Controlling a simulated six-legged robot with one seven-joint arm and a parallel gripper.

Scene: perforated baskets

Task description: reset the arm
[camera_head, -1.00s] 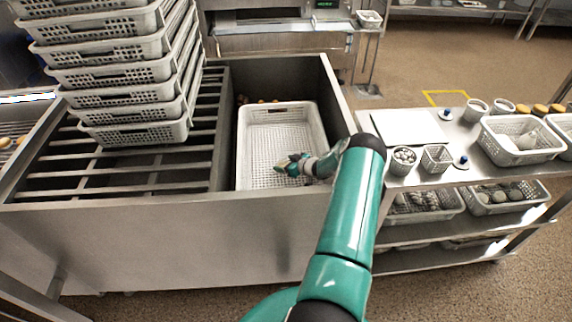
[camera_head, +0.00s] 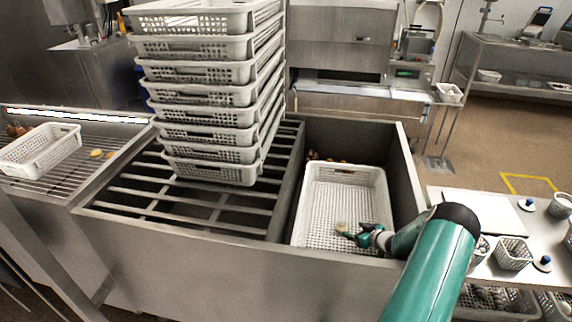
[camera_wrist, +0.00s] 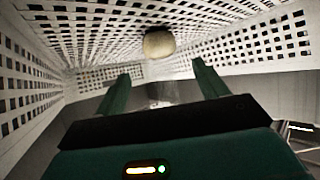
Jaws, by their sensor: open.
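My gripper (camera_head: 352,232) is at the end of my green arm, low over the near right part of a white perforated basket (camera_head: 376,178) in the metal sink. In the wrist view my gripper (camera_wrist: 157,82) has its two green fingers wide apart with nothing between them. A small pale roundish object (camera_wrist: 158,43) lies in the basket just beyond the fingertips. It also shows in the head view (camera_head: 341,227), beside the gripper. The fingers' exact height above the basket floor is hard to tell.
A tall stack of white baskets (camera_head: 205,97) stands on the rack left of the sink. The sink's right wall (camera_head: 405,165) rises close to my arm. A side table with a white board (camera_head: 484,212) and small containers (camera_head: 513,253) stands at the right. Another basket (camera_head: 42,150) sits far left.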

